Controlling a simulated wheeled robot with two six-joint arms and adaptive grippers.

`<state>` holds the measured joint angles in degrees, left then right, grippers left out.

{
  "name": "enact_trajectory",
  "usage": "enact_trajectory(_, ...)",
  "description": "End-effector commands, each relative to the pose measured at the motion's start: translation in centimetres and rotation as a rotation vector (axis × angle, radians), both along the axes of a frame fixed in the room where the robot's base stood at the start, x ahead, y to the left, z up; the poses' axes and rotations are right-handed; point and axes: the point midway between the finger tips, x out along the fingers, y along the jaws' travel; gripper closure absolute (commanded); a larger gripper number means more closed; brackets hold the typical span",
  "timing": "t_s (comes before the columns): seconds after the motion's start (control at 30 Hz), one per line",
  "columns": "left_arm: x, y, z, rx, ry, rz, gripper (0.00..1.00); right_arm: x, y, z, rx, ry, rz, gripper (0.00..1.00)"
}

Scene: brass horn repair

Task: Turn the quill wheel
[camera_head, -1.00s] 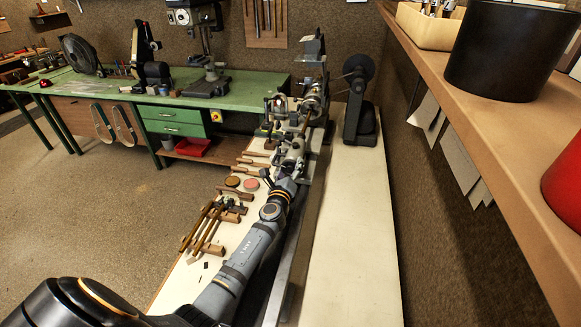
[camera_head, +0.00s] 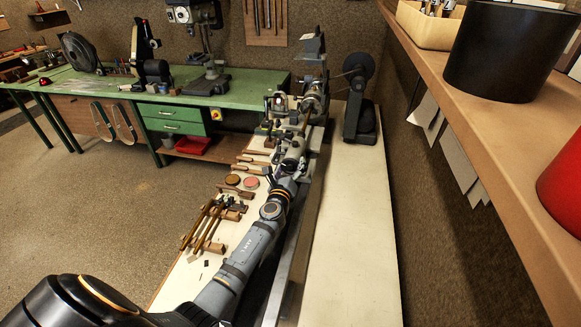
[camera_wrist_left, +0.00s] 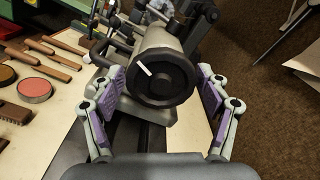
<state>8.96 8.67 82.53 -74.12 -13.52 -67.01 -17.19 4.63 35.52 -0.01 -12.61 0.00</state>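The quill wheel appears to be the dark round wheel (camera_wrist_left: 162,80) with a white mark on its face, at the near end of a grey cylindrical housing (camera_wrist_left: 160,42) in the left wrist view. My left gripper (camera_wrist_left: 163,95) is open, with one purple-padded finger on each side of the wheel. Whether the pads touch it I cannot tell; gaps seem to show. In the head view the left gripper (camera_head: 288,168) is at the lathe's near end, small and partly hidden, and the wheel cannot be made out. My right gripper is in neither view.
The lathe (camera_head: 306,100) stands on a pale bench (camera_head: 350,220). Wooden-handled tools, two round tins (camera_head: 251,183) and brass-coloured rods (camera_head: 207,220) lie left of its bed. A black grinder-like machine (camera_head: 359,100) stands right. A shelf (camera_head: 480,130) overhangs the right side.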

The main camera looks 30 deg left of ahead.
Motion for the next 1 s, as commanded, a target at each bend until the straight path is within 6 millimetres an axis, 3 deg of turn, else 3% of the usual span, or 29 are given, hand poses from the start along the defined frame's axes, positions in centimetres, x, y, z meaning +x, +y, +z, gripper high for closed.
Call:
enact_trajectory(0.43, -0.8, -0.2, 0.1, 0.000, -0.002, 0.000, 0.15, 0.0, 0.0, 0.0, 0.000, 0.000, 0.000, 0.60)
enact_trajectory(0.8, -8.9, -2.3, 0.0, 0.000, 0.001, 0.000, 0.15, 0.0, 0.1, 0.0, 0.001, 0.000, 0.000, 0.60)
enact_trajectory(1.0, -11.3, -2.9, 0.1, -0.002, -0.001, 0.001, 0.15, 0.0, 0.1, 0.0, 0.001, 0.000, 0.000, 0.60)
